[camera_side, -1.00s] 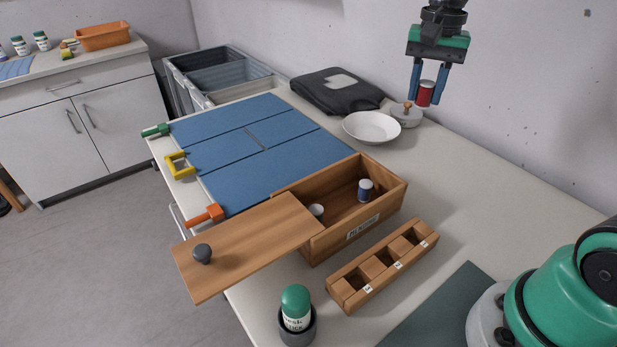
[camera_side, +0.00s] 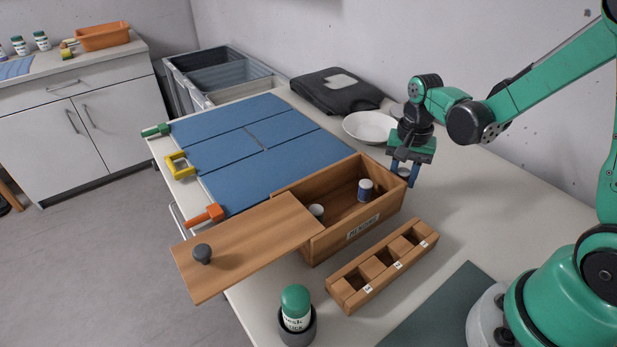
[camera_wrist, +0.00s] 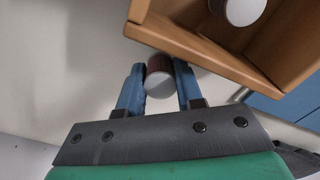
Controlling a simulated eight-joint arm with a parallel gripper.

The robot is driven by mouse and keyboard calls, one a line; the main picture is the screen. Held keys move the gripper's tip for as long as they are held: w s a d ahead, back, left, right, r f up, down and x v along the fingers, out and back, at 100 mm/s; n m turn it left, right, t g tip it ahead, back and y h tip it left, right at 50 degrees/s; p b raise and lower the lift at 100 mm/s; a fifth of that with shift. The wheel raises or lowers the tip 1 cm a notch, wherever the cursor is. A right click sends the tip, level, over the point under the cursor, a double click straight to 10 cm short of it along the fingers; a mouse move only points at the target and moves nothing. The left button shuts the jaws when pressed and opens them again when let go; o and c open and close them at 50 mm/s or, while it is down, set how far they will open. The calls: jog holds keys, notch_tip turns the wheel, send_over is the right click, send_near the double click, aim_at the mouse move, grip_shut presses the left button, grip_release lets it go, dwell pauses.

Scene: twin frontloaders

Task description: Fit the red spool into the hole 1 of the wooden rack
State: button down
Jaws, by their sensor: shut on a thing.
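The wooden rack (camera_side: 348,296) lies on the table in front of the wooden box, with several square openings and small white labels too small to read. My gripper (camera_side: 402,180) is low above the table, just beyond the right end of the box and away from the rack. In the wrist view my gripper (camera_wrist: 157,80) is shut on the red spool (camera_wrist: 157,76), its pale end facing the camera. In the side view the spool is mostly hidden by the fingers.
The open box (camera_side: 330,238) holds a blue spool (camera_side: 365,190) and another white-topped one (camera_side: 316,211); its wall is close to my gripper. The lid (camera_side: 245,245) lies at its left. A green-capped bottle (camera_side: 296,306) stands left of the rack. A white bowl (camera_side: 362,126) is behind.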

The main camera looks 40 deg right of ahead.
aim_at(403, 173)
jog(key=shift+f, duration=0.75)
jog(key=shift+f, duration=0.1)
jog(key=c, duration=0.9)
grip_release()
jog(key=shift+o, duration=0.2)
notch_tip(403, 173, up, 12)
jog(key=shift+r, duration=0.1)
jog(key=s+a+n+t, duration=0.1)
jog(key=a+n+t, duration=0.1)
jog(key=n, duration=0.1)
jog(key=s+a+n+t, duration=0.1)
jog(key=a+n+t, duration=0.1)
jog(key=n, duration=0.1)
jog(key=s+a+r+n+t, duration=0.1)
jog(key=a+n, duration=0.2)
jog(key=shift+a+t, duration=0.1)
jog(key=shift+t, duration=0.3)
jog(key=shift+s+a+n+t, duration=0.15)
jog(key=shift+a+n+t, duration=0.5)
jog(key=shift+n, duration=0.45)
jog(key=shift+c, duration=0.3)
